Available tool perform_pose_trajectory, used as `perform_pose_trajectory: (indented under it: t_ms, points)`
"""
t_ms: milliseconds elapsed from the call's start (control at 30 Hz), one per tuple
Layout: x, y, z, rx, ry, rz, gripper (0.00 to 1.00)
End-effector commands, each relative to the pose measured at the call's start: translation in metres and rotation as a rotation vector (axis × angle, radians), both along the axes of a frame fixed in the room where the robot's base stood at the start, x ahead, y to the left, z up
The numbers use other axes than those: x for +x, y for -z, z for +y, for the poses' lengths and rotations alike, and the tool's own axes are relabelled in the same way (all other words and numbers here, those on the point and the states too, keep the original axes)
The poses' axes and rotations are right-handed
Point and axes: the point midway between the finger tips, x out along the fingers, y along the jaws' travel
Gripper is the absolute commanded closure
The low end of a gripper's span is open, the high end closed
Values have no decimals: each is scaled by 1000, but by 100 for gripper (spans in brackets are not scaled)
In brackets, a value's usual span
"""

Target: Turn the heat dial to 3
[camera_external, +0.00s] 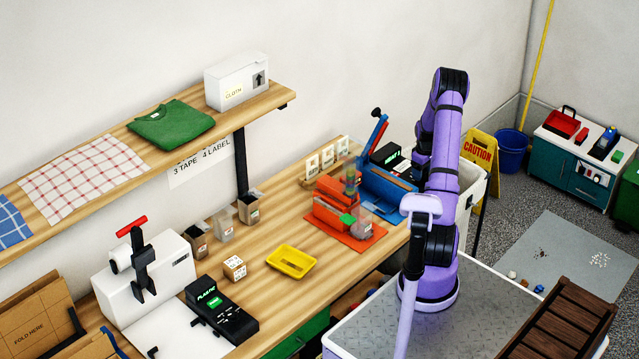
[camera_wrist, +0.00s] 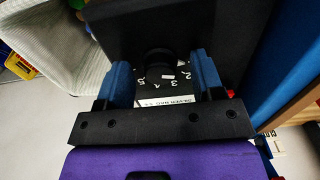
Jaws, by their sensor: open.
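In the wrist view, the heat dial (camera_wrist: 158,58) is a dark round knob on a black panel, with white numbers around its near side. I make out 5, 3, 2 and 1. A small white mark shows near the knob's lower edge, but I cannot tell for sure which number it points to. A white label reading "SILVER BAG" with a 3 (camera_wrist: 168,102) lies below the numbers. My gripper (camera_wrist: 161,64) is open, its blue fingers on either side of the dial. I cannot tell whether they touch it. In the external view, my arm hides the gripper and dial.
The blue sealer (camera_external: 388,188) stands at the bench's right end, with a black box with a green display (camera_external: 385,153) behind it. A pale bin (camera_wrist: 58,45) shows at the wrist view's upper left.

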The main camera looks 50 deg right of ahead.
Motion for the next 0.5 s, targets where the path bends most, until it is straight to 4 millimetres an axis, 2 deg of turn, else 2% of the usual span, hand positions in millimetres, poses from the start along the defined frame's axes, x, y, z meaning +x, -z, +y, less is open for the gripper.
perform_pose_trajectory:
  t_ms: [100, 300, 500]
  points:
    - [0, 0, 0, 0, 0, 0, 41]
    - [0, 0, 0, 0, 0, 0, 87]
    - [0, -1, 0, 0, 6, 0, 87]
